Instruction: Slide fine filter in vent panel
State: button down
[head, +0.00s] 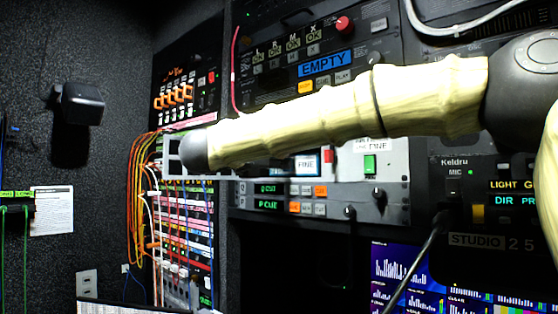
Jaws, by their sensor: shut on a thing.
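Whether this label is on the fine filter or on the panel cannot be told. Another label ending in "FINE" (377,145) is on the panel, above a green button. My gripper cannot be made out. The vent opening is not clearly visible and may be behind the arm.
A blue "EMPTY" sign (326,63) and a red knob (344,26) are above the arm. Orange and white cables (140,205) hang by the patch rack at left. A dark cable (415,262) runs before the lower screens. A black box (78,103) juts from the left wall.

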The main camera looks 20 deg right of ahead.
jog(key=shift+b+x, duration=0.3)
jog(key=shift+x, duration=0.5)
jog(key=c, duration=1.5)
grip_release()
jog(key=v, duration=1.2)
